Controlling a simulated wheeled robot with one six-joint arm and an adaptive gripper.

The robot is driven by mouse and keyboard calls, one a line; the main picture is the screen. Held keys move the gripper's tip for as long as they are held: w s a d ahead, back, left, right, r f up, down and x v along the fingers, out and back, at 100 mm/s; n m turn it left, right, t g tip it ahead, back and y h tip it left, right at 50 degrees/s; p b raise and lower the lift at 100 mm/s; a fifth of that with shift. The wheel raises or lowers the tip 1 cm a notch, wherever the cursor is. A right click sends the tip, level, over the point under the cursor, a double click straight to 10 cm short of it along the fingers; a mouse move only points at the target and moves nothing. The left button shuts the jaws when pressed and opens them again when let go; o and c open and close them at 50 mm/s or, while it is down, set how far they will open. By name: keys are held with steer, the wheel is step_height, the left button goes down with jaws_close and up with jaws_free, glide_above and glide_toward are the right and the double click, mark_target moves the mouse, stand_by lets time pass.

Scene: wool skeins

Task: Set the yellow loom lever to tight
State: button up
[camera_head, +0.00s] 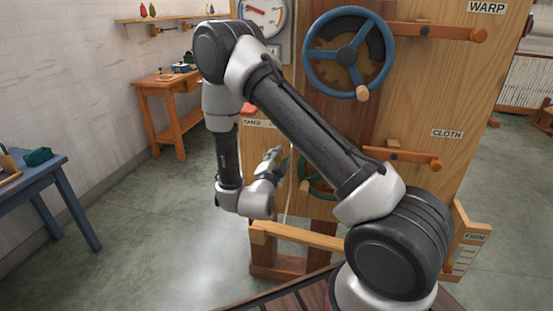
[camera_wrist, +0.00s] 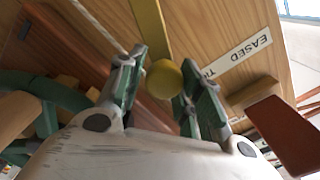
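The yellow loom lever (camera_wrist: 150,30) shows in the wrist view as a flat bar with a round yellow knob at its end. Its knob (camera_wrist: 164,79) lies between the green-padded fingers of my gripper (camera_wrist: 163,92). The fingers stand apart, one on each side of the knob; whether either touches it I cannot tell. A white label (camera_wrist: 238,55) on the wood beside the lever reads "EASED", with a second word starting with T mostly hidden by a finger. In the head view my gripper (camera_head: 275,161) is at the loom's front, and the lever is mostly hidden there.
The wooden loom panel carries a blue handwheel (camera_head: 311,55), a green wheel (camera_head: 305,187), an orange WARP lever (camera_head: 437,32) and an orange CLOTH lever (camera_head: 415,158). A blue table (camera_head: 50,173) stands at left. Open floor (camera_head: 150,215) lies between.

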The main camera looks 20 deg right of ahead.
steer(key=shift+o, duration=1.2)
steer(key=shift+d, duration=0.1)
steer(key=shift+s, duration=0.1)
steer(key=v, duration=1.2)
